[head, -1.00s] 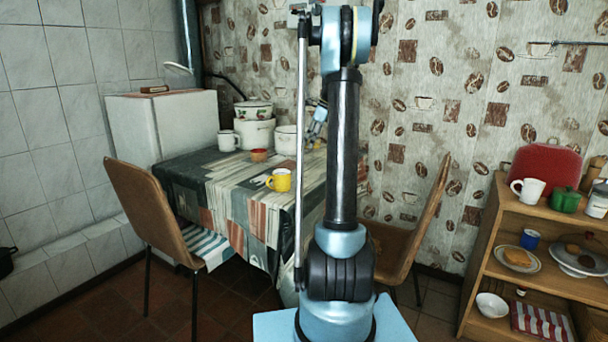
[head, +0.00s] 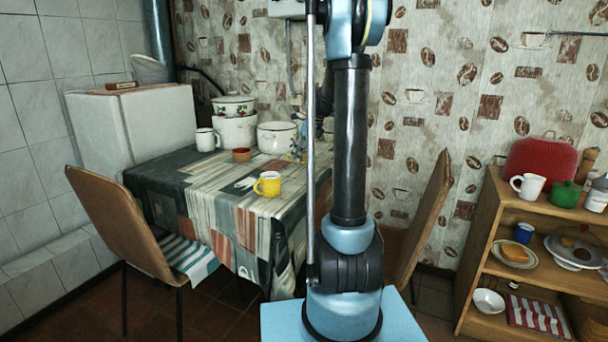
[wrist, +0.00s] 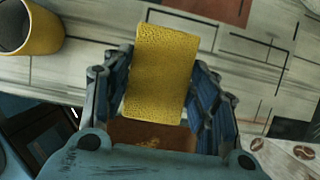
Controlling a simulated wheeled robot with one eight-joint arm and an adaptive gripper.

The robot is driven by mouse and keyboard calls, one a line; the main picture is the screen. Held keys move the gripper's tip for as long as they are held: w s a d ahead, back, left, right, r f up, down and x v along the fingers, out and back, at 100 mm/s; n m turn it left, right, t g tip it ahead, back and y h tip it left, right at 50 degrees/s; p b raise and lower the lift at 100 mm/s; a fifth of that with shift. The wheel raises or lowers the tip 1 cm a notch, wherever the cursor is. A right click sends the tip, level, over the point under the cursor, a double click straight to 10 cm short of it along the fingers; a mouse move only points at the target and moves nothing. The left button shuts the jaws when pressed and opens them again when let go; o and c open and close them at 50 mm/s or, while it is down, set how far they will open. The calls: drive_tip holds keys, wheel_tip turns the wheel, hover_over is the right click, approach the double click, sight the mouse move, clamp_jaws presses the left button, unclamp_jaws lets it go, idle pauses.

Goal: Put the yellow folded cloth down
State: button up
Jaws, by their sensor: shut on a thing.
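The yellow folded cloth (wrist: 160,75) is held upright between the two fingers of my gripper (wrist: 163,90) in the wrist view. The fingers press on its left and right sides. In the wrist view it is over the patterned tablecloth of the table (wrist: 240,65); I cannot tell whether it touches the top. A yellow mug (wrist: 30,25) is to its left, apart from it.
Chairs flank the table, one at left (head: 115,220) and one at right (head: 430,215). A wooden shelf (head: 480,250) with dishes stands at right.

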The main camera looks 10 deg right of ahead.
sight(297, 176)
drive_tip(key=f, duration=0.3)
drive_tip(key=shift+a+f, duration=0.25)
drive_tip(key=shift+a, duration=0.05)
drive_tip(key=shift+f, duration=1.9)
drive_tip(key=o, duration=1)
drive_tip(key=shift+c, duration=0.2)
